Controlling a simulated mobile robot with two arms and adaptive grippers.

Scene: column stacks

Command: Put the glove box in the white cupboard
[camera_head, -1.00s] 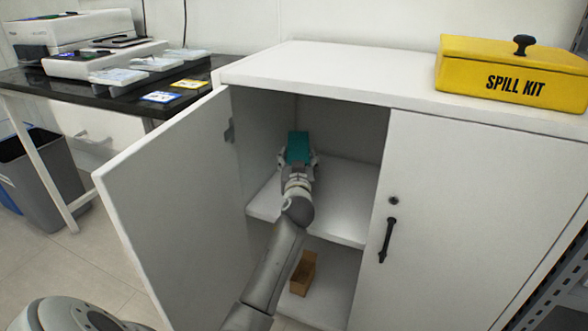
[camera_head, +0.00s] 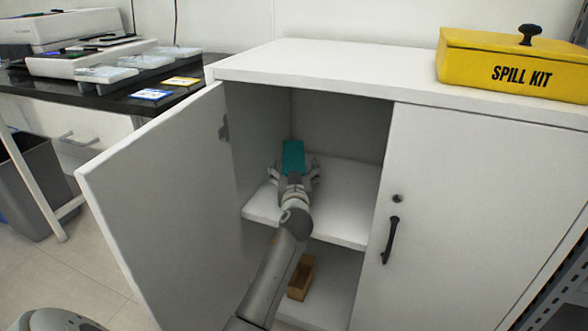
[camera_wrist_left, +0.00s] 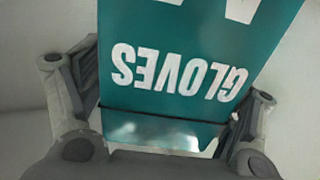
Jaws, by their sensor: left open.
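The teal glove box (camera_head: 293,157) is inside the white cupboard (camera_head: 330,66), over the upper shelf (camera_head: 345,205) in its left compartment. In the left wrist view the box (camera_wrist_left: 190,50) fills the upper middle, with "GLOVES" lettering upside down. My left gripper (camera_head: 294,171) reaches in through the open left door (camera_head: 160,200). Its fingers are spread, one on each side of the box's near end, with a gap visible at the left finger. The box's underside is hidden in the head view, but it appears to rest on the shelf. My right gripper is not in view.
A small brown open box (camera_head: 301,278) sits on the lower shelf. The right door (camera_head: 470,210) is shut. A yellow spill kit (camera_head: 510,68) stands on the cupboard top. A black table (camera_head: 110,95) with equipment and a grey bin (camera_head: 35,180) are at left.

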